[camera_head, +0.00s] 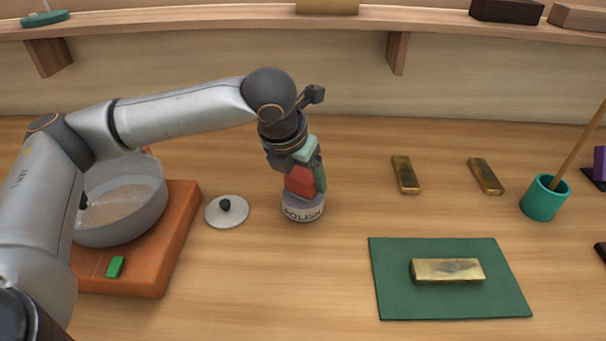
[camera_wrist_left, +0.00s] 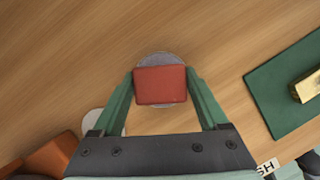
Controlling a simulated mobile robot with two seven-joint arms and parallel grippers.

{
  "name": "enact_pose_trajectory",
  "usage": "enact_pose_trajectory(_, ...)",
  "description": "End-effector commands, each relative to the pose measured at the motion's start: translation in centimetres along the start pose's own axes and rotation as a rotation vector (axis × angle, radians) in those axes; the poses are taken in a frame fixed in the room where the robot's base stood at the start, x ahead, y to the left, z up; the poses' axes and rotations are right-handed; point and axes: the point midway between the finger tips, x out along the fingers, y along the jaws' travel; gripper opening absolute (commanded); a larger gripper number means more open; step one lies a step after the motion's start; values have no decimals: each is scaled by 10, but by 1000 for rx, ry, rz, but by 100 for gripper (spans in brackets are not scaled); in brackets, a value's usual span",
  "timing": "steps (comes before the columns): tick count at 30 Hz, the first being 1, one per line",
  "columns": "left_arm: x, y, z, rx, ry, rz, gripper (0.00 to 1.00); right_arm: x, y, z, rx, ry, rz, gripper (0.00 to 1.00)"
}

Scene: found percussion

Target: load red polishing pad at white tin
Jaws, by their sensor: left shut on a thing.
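My left gripper (camera_head: 305,184) is shut on the red polishing pad (camera_head: 299,181). In the left wrist view the red pad (camera_wrist_left: 160,85) sits between the two green fingers. The white tin (camera_head: 302,208), labelled "POLISH", stands on the table directly below the pad. The pad is at the tin's top; I cannot tell whether it touches what is inside. In the left wrist view the tin's round rim (camera_wrist_left: 160,58) shows behind the pad, which hides most of it. My right gripper is not in view.
A white lid (camera_head: 227,212) with a black knob lies left of the tin. An orange base (camera_head: 180,240) holds a round bowl (camera_head: 125,205). Right are a green mat (camera_head: 400,295) with a brass bar (camera_head: 446,270), two more bars (camera_head: 405,175) and a teal cup (camera_head: 545,199) with a stick.

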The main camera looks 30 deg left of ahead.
Motion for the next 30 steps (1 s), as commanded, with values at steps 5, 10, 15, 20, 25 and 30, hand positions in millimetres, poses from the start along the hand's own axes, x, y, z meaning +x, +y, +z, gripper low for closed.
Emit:
enact_pose_trajectory(5,1,0,0,0,-1,0,32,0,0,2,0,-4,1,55)
enact_pose_trajectory(10,3,0,-1,0,-1,0,32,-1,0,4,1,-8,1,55)
enact_pose_trajectory(15,5,0,-2,0,-1,0,32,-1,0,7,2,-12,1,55)
enact_pose_trajectory(20,7,0,-3,0,-1,0,32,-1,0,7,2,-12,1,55)
enact_pose_trajectory(25,9,0,-4,0,0,-1,32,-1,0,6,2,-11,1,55)
enact_pose_trajectory(30,10,0,-4,0,1,-1,32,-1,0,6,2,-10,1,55)
